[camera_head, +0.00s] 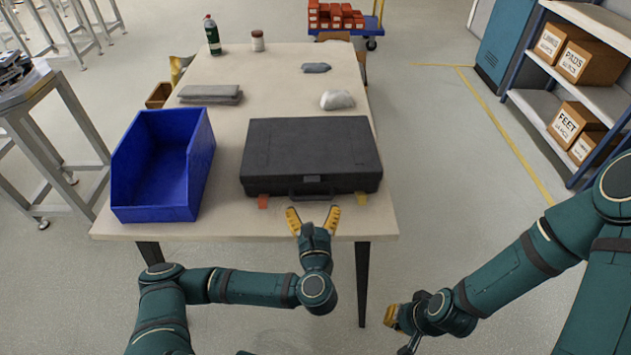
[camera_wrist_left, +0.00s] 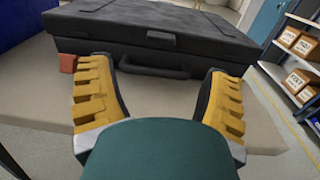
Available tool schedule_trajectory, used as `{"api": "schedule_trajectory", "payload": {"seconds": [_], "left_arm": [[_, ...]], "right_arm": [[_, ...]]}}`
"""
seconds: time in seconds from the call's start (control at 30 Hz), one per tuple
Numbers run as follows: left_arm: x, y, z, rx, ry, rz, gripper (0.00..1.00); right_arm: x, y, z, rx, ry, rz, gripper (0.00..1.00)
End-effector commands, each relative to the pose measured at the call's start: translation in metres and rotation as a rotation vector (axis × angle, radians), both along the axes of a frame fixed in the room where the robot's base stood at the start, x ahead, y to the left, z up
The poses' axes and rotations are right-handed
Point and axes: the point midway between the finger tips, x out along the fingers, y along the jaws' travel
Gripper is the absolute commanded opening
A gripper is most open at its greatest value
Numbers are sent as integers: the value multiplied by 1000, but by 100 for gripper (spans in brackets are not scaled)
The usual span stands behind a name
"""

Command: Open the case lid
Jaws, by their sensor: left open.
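A dark grey case (camera_head: 311,150) lies flat on the table with its lid down. Its handle and a latch (camera_head: 312,179) face the table's front edge. The case also shows in the left wrist view (camera_wrist_left: 150,28), with the handle (camera_wrist_left: 153,69) between my fingertips and beyond them. My left gripper (camera_head: 313,216) is open and empty, just in front of the handle at the table's front edge, apart from the case. It shows in the left wrist view (camera_wrist_left: 158,88) too. My right gripper (camera_head: 392,318) is low to the right of the table; its fingers are partly hidden.
A blue bin (camera_head: 190,190) stands left of the case on the table (camera_head: 225,225). Grey cloths (camera_head: 211,94), a bottle (camera_head: 212,36) and a jar (camera_head: 258,41) are behind.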

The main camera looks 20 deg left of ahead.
Motion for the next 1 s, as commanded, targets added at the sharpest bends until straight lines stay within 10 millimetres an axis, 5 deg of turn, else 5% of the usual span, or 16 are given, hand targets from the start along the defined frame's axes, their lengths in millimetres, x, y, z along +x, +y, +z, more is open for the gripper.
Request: {"api": "schedule_trajectory", "payload": {"seconds": [0.5, 1.0], "left_arm": [[88, 28, -1, 5, 1, -3, 78], [101, 32, 0, 3, 2, -5, 78]], "right_arm": [[3, -1, -13, -2, -5, -2, 0], [3, -1, -14, -2, -6, -3, 0]]}}
